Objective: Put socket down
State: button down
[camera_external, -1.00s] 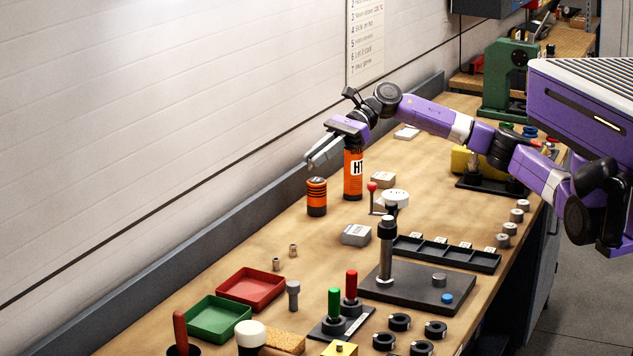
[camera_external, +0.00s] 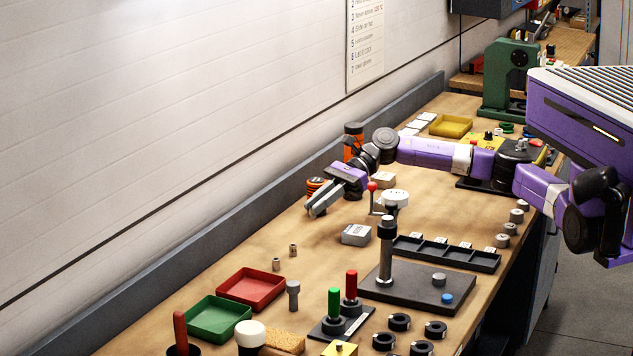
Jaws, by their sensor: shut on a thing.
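My gripper (camera_external: 316,211) is low over the wooden bench, left of the middle, with its grey fingers pointing down and left. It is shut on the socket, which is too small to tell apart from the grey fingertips. I cannot tell whether the socket touches the bench. Two small metal pieces that look like sockets, a nearer one (camera_external: 276,264) and a farther one (camera_external: 293,250), stand on the bench below and left of my gripper.
An orange-and-black can (camera_external: 313,185) and a taller orange bottle (camera_external: 352,140) stand behind my gripper, partly hidden. A grey-white box (camera_external: 356,235) and a red-knobbed lever (camera_external: 372,187) are to the right. Bare bench lies in front, before the red tray (camera_external: 251,303).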

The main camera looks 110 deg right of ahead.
aim_at(318, 237)
jog(key=shift+f+b, duration=0.4)
jog(key=shift+f, duration=2.45)
jog(key=c, duration=1.4)
grip_release()
jog(key=shift+f, duration=0.1)
jog(key=shift+o, duration=0.2)
jog(key=shift+r, duration=0.2)
jog(key=p+v, duration=0.1)
jog(key=v, duration=1.1)
jog(key=shift+d, duration=0.1)
